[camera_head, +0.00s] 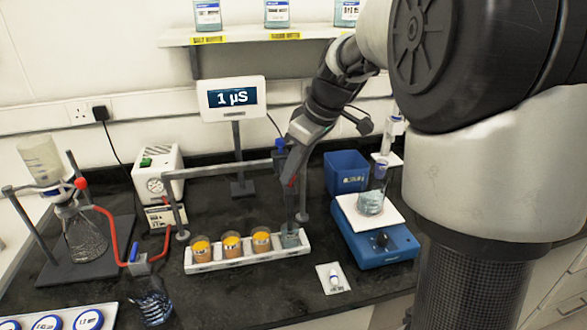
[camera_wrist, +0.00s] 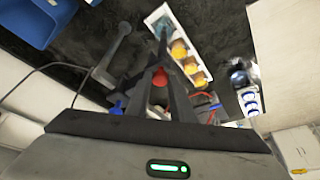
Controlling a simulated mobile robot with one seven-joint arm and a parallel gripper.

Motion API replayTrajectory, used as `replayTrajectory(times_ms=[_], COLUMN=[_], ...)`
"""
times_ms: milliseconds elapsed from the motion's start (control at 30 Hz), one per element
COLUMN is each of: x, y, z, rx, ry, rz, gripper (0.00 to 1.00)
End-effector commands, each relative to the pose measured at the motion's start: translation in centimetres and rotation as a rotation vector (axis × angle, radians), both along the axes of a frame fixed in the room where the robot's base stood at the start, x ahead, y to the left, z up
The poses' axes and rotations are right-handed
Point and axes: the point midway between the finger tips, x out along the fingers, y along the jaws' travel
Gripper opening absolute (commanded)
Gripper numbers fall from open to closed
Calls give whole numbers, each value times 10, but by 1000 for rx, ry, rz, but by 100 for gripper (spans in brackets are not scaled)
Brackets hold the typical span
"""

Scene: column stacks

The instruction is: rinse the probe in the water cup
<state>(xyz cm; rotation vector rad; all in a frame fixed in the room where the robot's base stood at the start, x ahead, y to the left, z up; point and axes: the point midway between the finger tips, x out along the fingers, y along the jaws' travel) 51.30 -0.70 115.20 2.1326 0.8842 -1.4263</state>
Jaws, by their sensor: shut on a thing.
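My gripper (camera_head: 290,185) points down over the right end of a white rack (camera_head: 230,264). It is shut on the dark probe, whose blue top (camera_head: 280,146) shows beside my wrist. The water cup (camera_head: 291,239), clear and bluish-grey, stands in the rack's right end. The lower end of the probe meets the cup's mouth; how deep it reaches is hard to tell. In the wrist view my fingers (camera_wrist: 160,88) close around a red part, with the cup beyond them. The meter (camera_head: 233,98) reads 1 µS.
Several cups of orange liquid (camera_head: 231,243) stand left of the water cup. A grey frame arches behind the rack. A blue stirrer (camera_head: 375,244) with a beaker (camera_head: 370,202) and a blue bin (camera_head: 345,172) stand right. A white card (camera_head: 333,278) lies in front.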

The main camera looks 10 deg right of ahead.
Motion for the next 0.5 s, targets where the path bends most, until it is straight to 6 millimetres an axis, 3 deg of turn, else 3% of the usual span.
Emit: replayTrajectory(times_ms=[233,500], x=[1,1], y=[-1,0], z=[53,61], rx=[-1,-1], ry=[-4,-5], rz=[-1,-1], gripper=[0,0])
